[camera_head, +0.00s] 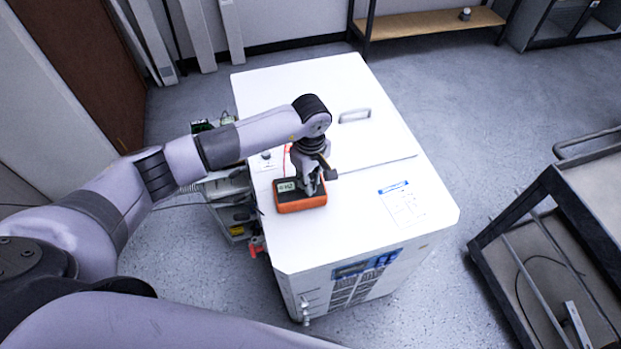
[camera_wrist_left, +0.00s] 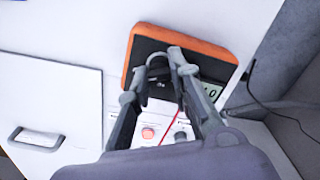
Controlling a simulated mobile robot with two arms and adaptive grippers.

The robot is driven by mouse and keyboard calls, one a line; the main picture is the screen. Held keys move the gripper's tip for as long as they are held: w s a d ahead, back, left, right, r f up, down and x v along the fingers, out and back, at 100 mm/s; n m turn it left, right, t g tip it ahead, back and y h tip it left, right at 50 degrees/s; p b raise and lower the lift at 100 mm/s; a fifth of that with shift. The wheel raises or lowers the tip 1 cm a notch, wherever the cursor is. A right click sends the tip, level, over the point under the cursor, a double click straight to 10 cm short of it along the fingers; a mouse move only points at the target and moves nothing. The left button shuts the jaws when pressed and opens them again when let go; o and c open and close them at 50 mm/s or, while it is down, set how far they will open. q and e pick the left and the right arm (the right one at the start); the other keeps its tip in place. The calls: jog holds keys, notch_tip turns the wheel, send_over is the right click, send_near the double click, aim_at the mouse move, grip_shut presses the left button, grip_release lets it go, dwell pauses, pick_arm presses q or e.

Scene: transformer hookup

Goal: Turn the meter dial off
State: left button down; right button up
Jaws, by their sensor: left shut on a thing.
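The orange-rimmed meter (camera_head: 301,206) lies on the white cabinet top, near its left edge. Its small display (camera_head: 286,187) is lit, but I cannot read it reliably. My left gripper (camera_head: 312,190) points down onto the meter's face. In the left wrist view the meter (camera_wrist_left: 190,40) sits beyond the fingers, its display (camera_wrist_left: 211,91) partly behind one finger. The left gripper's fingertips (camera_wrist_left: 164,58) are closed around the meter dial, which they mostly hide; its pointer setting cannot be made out. My right gripper is not in view.
The white cabinet (camera_head: 365,240) carries a hatch handle (camera_head: 355,115) and a printed sheet (camera_head: 403,204). A red lead (camera_wrist_left: 173,126) runs beside a red button (camera_wrist_left: 148,133).

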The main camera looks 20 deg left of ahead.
pick_arm(q)
jog(key=shift+f+n+b, duration=0.15)
jog(key=shift+n+b, duration=0.75)
jog(key=shift+b, duration=0.1)
jog(key=n+b, duration=0.2)
jog(key=shift+n, duration=0.3)
jog(key=n+b, duration=0.5)
jog(key=n, duration=0.1)
jog(key=n+b, duration=0.4)
jog(key=n, duration=0.2)
jog(key=shift+n, duration=0.3)
jog(key=n+b, duration=0.1)
jog(key=n, duration=0.1)
jog(key=shift+n, duration=0.3)
jog(key=shift+n+b, duration=0.5)
jog(key=shift+n, duration=0.6)
jog(key=shift+r, duration=0.2)
jog(key=c, duration=1.4)
grip_release()
jog(key=shift+c, duration=0.2)
